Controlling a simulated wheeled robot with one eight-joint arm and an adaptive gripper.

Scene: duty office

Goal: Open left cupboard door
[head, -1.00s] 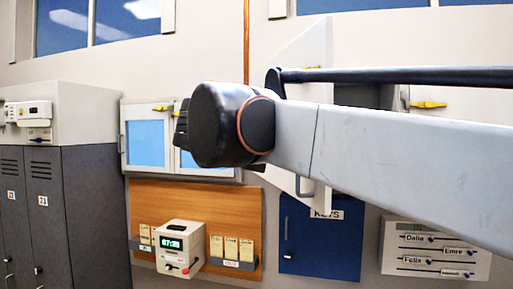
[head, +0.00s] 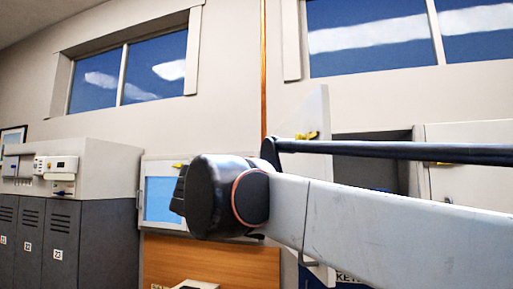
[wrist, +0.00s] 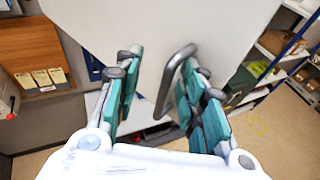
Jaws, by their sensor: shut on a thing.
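The white left cupboard door (head: 312,112) stands swung open, out from the wall cupboard, in the head view. The cupboard's grey inside (head: 375,149) shows to its right, above my arm. In the wrist view the door's white panel (wrist: 140,28) fills the upper middle. My gripper (wrist: 160,66) is shut on the grey bar handle (wrist: 176,62), with teal finger pads on both sides of it. In the head view my arm hides the gripper and much of the door. The lower end of the handle (head: 304,257) shows below the arm.
The cupboard's right door (head: 472,168) is closed. A blue-paned cabinet (head: 160,198) hangs left of the open door, over a wooden board (head: 215,258). Grey lockers (head: 60,235) stand at far left. The wrist view shows shelving (wrist: 275,55) and open floor (wrist: 270,125) at right.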

